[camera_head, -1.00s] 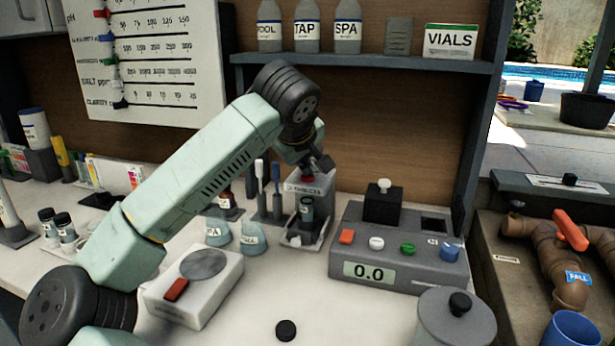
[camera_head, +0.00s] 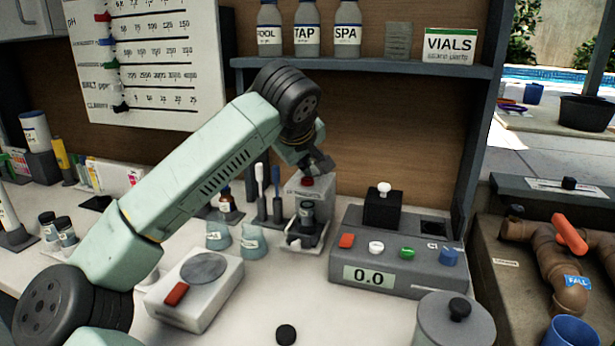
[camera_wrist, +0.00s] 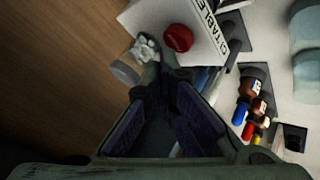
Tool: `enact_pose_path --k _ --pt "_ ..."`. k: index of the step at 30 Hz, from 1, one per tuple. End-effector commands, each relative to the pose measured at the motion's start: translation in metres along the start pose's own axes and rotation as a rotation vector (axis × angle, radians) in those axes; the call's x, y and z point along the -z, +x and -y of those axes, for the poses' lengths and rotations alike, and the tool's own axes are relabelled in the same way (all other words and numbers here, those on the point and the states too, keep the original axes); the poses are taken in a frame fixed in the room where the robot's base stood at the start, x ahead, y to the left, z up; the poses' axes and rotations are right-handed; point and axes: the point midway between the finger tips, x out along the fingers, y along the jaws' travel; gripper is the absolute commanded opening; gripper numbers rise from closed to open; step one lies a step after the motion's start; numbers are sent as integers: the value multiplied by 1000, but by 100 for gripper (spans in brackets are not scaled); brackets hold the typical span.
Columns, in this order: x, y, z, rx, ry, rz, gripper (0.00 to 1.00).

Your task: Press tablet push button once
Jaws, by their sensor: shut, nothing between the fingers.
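The tablet dispenser (camera_head: 322,188) is a pale box with a dark front, standing at the back of the counter. Its red push button (camera_head: 307,181) is on top, and a small dark vial (camera_head: 306,212) stands in its front bay. My gripper (camera_head: 325,165) is shut and empty, close above the box and just right of the button. In the wrist view the red button (camera_wrist: 179,38) shows whole on the pale box top (camera_wrist: 205,20), just beyond my fingertips (camera_wrist: 163,60). A crumpled whitish thing (camera_wrist: 145,47) lies by the left fingertip. I cannot tell whether the fingers touch the box.
A grey meter (camera_head: 400,245) with coloured buttons and a "0.0" display stands close at right. Brushes (camera_head: 268,190) and small flasks (camera_head: 235,238) stand at left. The shelf (camera_head: 370,66) hangs above, and the wooden back panel (camera_head: 385,125) is close behind.

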Motion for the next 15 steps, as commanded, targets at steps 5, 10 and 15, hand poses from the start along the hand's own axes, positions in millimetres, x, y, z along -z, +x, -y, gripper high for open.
enact_pose_path --k 5,10,15 --pt "3 -4 -2 0 0 -1 0" --pt "3 -3 -2 0 0 -1 0" --pt "6 -7 -5 0 0 -2 0"
